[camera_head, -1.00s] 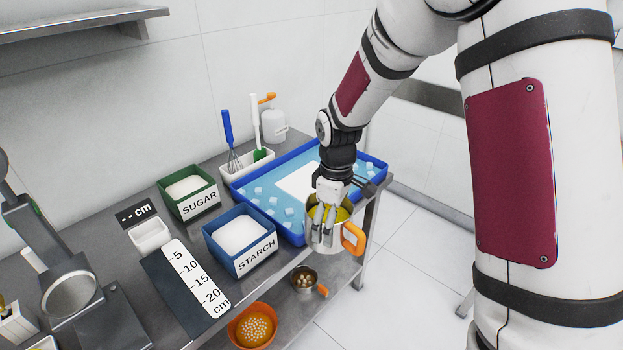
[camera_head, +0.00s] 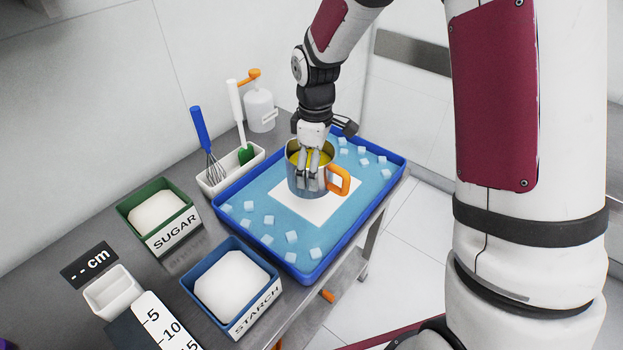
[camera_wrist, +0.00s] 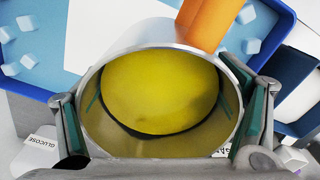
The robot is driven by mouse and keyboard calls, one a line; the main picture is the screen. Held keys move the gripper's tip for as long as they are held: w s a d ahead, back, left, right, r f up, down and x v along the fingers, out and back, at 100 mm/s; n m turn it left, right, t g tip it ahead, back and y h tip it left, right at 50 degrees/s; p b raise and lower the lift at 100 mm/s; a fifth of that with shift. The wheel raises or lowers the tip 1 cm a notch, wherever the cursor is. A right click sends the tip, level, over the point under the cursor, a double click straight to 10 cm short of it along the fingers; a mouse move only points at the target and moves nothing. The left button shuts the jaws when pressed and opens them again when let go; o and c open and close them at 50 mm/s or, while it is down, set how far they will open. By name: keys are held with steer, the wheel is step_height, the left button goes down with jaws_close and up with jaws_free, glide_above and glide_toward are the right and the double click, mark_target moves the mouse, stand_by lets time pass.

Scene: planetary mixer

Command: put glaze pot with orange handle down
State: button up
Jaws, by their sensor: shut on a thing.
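The glaze pot (camera_head: 296,178) is a metal pot with an orange handle (camera_head: 340,180) and yellow glaze inside. My gripper (camera_head: 309,182) is shut on its wall, and the pot is upright. It is over the white square (camera_head: 330,208) in the blue tray (camera_head: 226,197); I cannot tell whether its base touches. In the wrist view the pot's yellow glaze (camera_wrist: 150,90) fills the middle, a finger shows on each side, and the handle (camera_wrist: 207,20) points up. The pot hides part of the square.
White cubes (camera_head: 292,237) lie around the square in the tray. A white holder (camera_head: 230,172) with a whisk and green spatula stands left of the tray, a white jug (camera_head: 260,110) behind. The sugar bin (camera_head: 158,211) and starch bin (camera_head: 232,284) are in front left.

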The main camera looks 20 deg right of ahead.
step_height(320, 180, down, 9)
steer(key=shift+r, duration=0.1)
stand_by(0.4)
steer(key=shift+f, duration=0.2)
steer(key=o, duration=1.8)
steer(key=shift+c, duration=0.2)
